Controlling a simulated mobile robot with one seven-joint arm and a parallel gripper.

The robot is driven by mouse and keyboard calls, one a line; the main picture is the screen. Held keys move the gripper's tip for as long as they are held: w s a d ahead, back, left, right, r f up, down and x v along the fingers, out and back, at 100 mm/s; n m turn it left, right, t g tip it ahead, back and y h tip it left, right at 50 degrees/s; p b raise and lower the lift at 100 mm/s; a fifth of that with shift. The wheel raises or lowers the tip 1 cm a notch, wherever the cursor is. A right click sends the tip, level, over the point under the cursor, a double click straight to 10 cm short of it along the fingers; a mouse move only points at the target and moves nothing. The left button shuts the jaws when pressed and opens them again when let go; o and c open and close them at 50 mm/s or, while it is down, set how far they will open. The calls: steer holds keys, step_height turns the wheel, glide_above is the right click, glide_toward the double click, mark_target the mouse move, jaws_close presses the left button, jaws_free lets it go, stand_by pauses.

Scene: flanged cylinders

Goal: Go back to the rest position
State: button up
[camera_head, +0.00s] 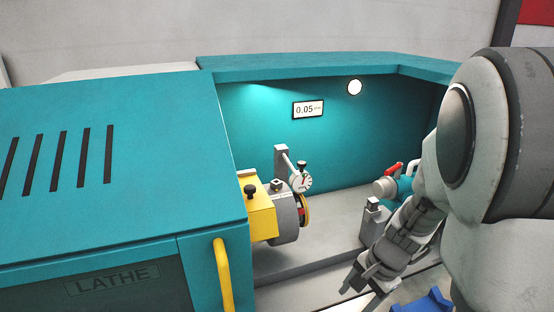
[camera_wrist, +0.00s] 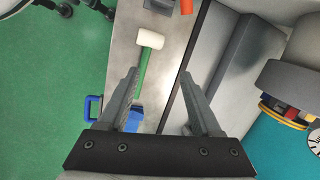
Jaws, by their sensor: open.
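My gripper (camera_head: 364,285) hangs at the front of the teal lathe (camera_head: 120,150), right of its chuck, at the lower right of the head view. In the wrist view my gripper (camera_wrist: 162,98) is open, with its two fingers apart and nothing between them. A mallet with a white head (camera_wrist: 150,39) and a green handle lies on a grey surface beyond the fingertips. The lathe's grey chuck (camera_head: 284,218) holds a part with red and yellow rings (camera_wrist: 282,112), which is partly hidden.
A dial gauge (camera_head: 300,181) stands at the chuck. A display (camera_head: 308,109) reads 0.05. A tailstock with a red lever (camera_head: 393,169) is close behind my arm. A yellow handle (camera_head: 223,275) is on the lathe front. A blue object (camera_head: 424,302) lies below my gripper.

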steer(key=s+a+r+n+t+h, duration=0.1)
steer(key=s+a+r+n+t, duration=0.1)
steer(key=s+r+n, duration=0.4)
steer(key=s+a+r+n+t+h, duration=0.1)
steer(key=s+r+n, duration=0.5)
steer(key=r, duration=0.6)
steer(key=shift+s+a+r+t, duration=0.2)
steer(key=shift+s+a+t, duration=0.2)
steer(key=shift+a+t, duration=0.1)
